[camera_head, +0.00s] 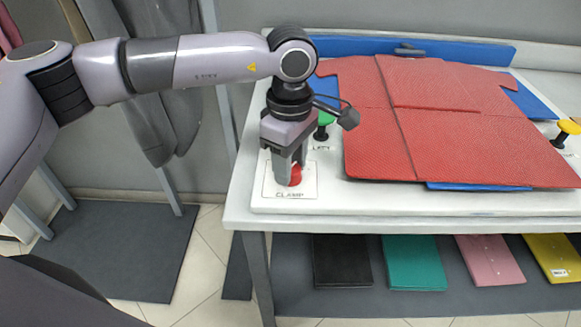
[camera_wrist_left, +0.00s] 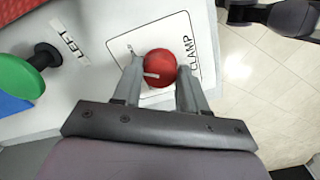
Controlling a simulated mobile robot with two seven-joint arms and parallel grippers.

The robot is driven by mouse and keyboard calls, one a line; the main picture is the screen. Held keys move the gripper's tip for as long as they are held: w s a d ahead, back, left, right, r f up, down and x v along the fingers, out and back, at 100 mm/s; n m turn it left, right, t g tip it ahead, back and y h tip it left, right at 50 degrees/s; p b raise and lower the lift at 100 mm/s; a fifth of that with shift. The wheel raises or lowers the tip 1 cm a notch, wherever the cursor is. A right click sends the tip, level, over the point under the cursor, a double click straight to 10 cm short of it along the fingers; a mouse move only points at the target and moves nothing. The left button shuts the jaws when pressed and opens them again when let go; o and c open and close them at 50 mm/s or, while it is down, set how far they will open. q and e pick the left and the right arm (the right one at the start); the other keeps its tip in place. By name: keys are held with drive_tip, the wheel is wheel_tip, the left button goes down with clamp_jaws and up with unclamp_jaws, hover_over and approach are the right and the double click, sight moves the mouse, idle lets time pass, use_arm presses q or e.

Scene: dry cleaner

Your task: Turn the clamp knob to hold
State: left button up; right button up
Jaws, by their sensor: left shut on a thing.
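The red clamp knob (camera_head: 296,176) stands on a white plate (camera_head: 308,192) lettered CLAMP at the table's front left corner. In the left wrist view the round knob (camera_wrist_left: 159,68) has a pale pointer mark on its top. My left gripper (camera_head: 289,178) comes down on it from above. Its two fingers (camera_wrist_left: 158,80) lie on either side of the knob and are shut on it. The plate's other setting words are too small or covered to read. My right gripper is not in view.
A green knob (camera_head: 322,128) by a LEFT label stands just behind. A folded red garment (camera_head: 440,125) lies over a blue board (camera_head: 475,187) on the white table (camera_head: 400,215). A yellow knob (camera_head: 566,129) is at right. Colored boards lie on the shelf below.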

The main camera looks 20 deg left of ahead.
use_arm(q)
drive_tip(key=shift+m+b, duration=0.4)
drive_tip(key=shift+m, duration=1.2)
drive_tip(key=o, duration=1.1)
drive_tip(key=shift+c, duration=0.2)
drive_tip(key=shift+r, duration=3.6)
